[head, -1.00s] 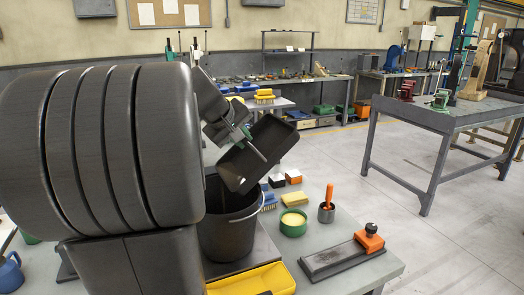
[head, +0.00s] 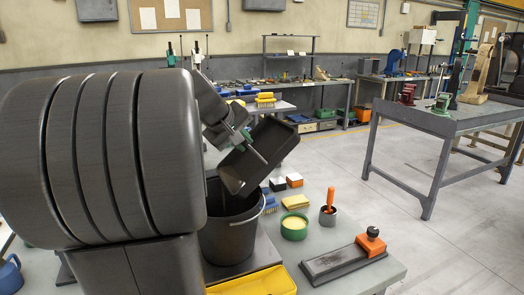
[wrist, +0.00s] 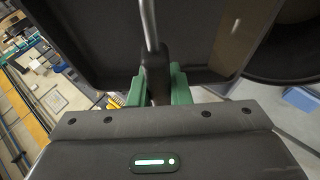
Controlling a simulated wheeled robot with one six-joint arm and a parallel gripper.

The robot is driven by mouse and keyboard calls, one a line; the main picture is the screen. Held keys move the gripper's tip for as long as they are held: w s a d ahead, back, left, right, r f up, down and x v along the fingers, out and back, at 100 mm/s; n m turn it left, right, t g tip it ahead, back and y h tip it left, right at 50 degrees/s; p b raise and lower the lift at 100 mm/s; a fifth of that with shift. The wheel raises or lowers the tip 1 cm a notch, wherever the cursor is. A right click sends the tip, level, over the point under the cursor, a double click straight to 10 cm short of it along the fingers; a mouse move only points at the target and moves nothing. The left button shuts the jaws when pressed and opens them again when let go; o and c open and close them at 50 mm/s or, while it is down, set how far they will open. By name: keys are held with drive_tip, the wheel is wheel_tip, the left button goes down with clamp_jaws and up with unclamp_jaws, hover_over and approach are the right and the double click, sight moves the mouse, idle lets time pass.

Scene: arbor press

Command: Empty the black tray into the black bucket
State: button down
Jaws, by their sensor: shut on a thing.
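The black tray (head: 262,160) is tilted steeply above the black bucket (head: 230,232) in the head view. Its lower corner is over the bucket's mouth. In the wrist view, the green fingers of my gripper (wrist: 164,84) close on a dark part joined to a metal rod, and the inside of the tray (wrist: 205,35) fills the top. No contents can be made out in the tray. The bucket's inside is mostly hidden by the tray and its own wall.
A yellow tray (head: 255,283) lies in front of the bucket. A green bowl (head: 294,227), a cup with an orange handle (head: 328,213) and a sharpening stone with an orange knob (head: 345,258) stand to the right. A blue jug (head: 10,275) is at far left.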

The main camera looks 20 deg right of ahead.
drive_tip(key=shift+a, duration=0.1)
drive_tip(key=shift+a+b, duration=0.1)
drive_tip(key=shift+b, duration=0.35)
drive_tip(key=shift+r+h, duration=0.1)
drive_tip(key=shift+h, duration=0.2)
drive_tip(key=shift+a+b, duration=0.25)
drive_tip(key=shift+b, duration=0.3)
drive_tip(key=shift+r, duration=0.1)
drive_tip(key=shift+a+h, duration=0.15)
drive_tip(key=shift+h, duration=0.15)
idle(0.6)
